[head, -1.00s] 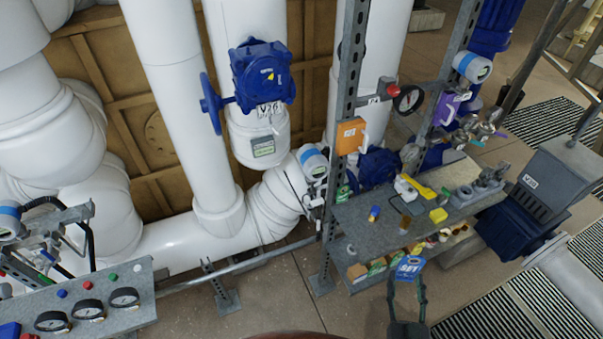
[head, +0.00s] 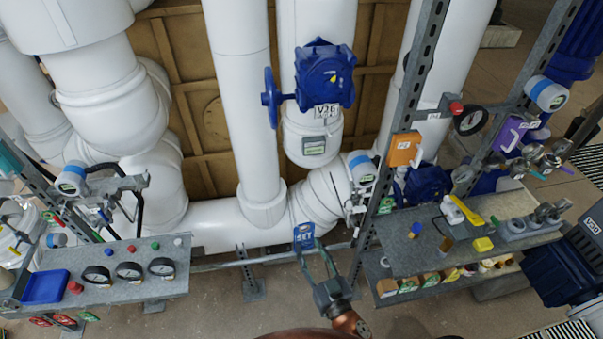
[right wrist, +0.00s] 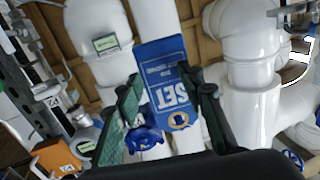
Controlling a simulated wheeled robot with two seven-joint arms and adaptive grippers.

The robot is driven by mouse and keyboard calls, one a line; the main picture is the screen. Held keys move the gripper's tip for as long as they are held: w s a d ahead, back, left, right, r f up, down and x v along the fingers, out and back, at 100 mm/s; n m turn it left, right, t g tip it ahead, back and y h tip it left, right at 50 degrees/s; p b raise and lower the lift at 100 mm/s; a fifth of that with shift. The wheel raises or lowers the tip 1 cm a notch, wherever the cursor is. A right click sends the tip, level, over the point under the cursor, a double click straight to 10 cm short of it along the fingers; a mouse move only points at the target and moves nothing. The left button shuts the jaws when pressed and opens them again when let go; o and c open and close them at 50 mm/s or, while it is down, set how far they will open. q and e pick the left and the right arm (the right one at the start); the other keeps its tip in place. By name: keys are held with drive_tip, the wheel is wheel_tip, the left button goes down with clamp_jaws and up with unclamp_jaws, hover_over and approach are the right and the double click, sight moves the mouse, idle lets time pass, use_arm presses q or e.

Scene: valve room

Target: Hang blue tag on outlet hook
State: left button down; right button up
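The blue tag (head: 304,236), lettered SET, is at the tips of my right gripper (head: 310,252) in the head view. It hangs in the air before the white pipe, left of the shelf rack. In the right wrist view the tag (right wrist: 162,75) lies between the two green-padded fingers, with a brass-coloured ring (right wrist: 178,121) near its lower end. The fingers are closed in on the tag. I cannot make out the outlet hook for certain in either view. My left gripper is not in view.
A blue valve marked V26 (head: 324,78) sits on the white pipe behind. The rack post (head: 400,130) with an orange box (head: 405,149) stands to the right, beside a shelf (head: 410,240) with tools. A gauge bench (head: 110,255) is at left.

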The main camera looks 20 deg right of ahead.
drive_tip(key=w+d+r+p, duration=0.1)
drive_tip(key=w+r+p, duration=0.1)
drive_tip(key=w+d+r+m+p, duration=0.1)
drive_tip(key=w+d+r+p, duration=0.1)
drive_tip(key=r, duration=0.1)
drive_tip(key=w+d+r+m+h+p, duration=0.1)
drive_tip(key=w+d+r+p, duration=0.1)
drive_tip(key=shift+w+d+r, duration=0.15)
drive_tip(key=shift+w+r, duration=0.05)
drive_tip(key=shift+w, duration=0.05)
clamp_jaws()
drive_tip(key=w+d+r+m+h+p, duration=0.2)
drive_tip(key=w+d+r+m+p, duration=0.1)
drive_tip(key=w+d+r+p, duration=0.25)
drive_tip(key=w+d+b, duration=0.2)
drive_tip(key=w+d, duration=0.1)
drive_tip(key=w, duration=0.6)
drive_tip(key=shift+w+d+f+h, duration=0.3)
drive_tip(key=shift+w+f, duration=0.05)
